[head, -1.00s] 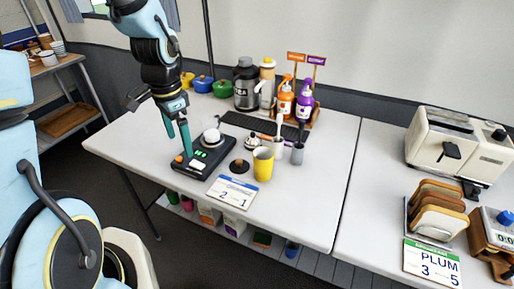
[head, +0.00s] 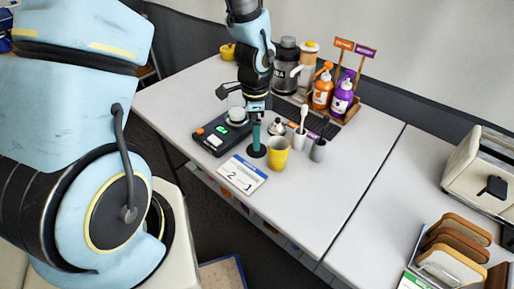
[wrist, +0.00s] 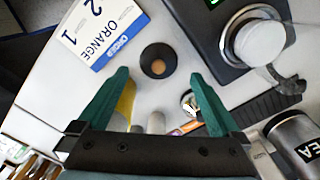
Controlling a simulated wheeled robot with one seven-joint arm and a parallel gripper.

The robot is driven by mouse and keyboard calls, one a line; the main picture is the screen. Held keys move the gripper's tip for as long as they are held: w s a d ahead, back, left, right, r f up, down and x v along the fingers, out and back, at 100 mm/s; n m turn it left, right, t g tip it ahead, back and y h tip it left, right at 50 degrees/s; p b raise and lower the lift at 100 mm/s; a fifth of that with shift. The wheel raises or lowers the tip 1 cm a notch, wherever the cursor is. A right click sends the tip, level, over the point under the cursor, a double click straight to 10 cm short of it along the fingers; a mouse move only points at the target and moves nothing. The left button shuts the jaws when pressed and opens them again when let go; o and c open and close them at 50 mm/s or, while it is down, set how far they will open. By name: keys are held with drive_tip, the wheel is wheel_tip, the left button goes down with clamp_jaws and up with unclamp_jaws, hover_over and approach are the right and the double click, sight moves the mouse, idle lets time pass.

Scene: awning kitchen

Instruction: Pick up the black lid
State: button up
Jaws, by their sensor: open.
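The black lid (wrist: 147,51) is a small round black disc with a brown centre, lying flat on the white table. In the wrist view it sits just beyond and between my fingertips. In the head view the lid (head: 249,152) is partly hidden behind my fingers. My gripper (wrist: 158,76) is open and empty, with its teal fingers apart. In the head view my gripper (head: 257,146) points down over the lid; I cannot tell the exact height between them.
A yellow cup (head: 278,153) stands close right of the lid. A black scale (head: 214,139) with a white-lidded jar (head: 237,116) is on the left. An ORANGE 2 1 card (head: 242,175) lies in front. A small silver item (head: 277,127) and a grey cup (head: 318,150) stand behind and right.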

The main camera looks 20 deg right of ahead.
drive_tip(key=shift+s+d+f+p, duration=0.1)
drive_tip(key=shift+f+p, duration=0.5)
drive_tip(key=shift+f, duration=1.75)
drive_tip(key=c, duration=1.2)
